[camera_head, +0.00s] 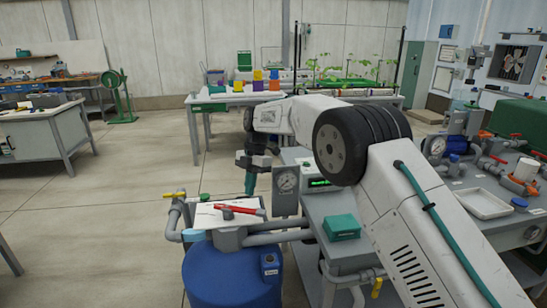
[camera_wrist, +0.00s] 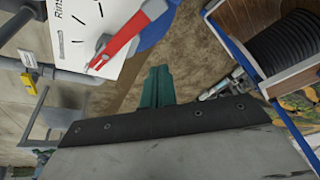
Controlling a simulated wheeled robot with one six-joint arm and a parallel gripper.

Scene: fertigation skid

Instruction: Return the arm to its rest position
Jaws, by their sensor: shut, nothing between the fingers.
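My arm reaches forward from the lower right in the head view, over the grey skid bench, and bends down at the wrist. My gripper (camera_head: 249,184) points downward beside the pressure gauge, with its teal fingers together and nothing between them. In the wrist view my gripper (camera_wrist: 157,84) shows as closed teal fingers above the floor. The red handle (camera_wrist: 128,38) also shows in the wrist view, apart from the fingers.
The blue tank (camera_head: 232,274) stands at the front, with grey pipes and a yellow valve handle (camera_head: 175,195) around it. The gauge (camera_head: 287,181) and a teal box (camera_head: 341,227) sit close to my arm. Open floor lies to the left.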

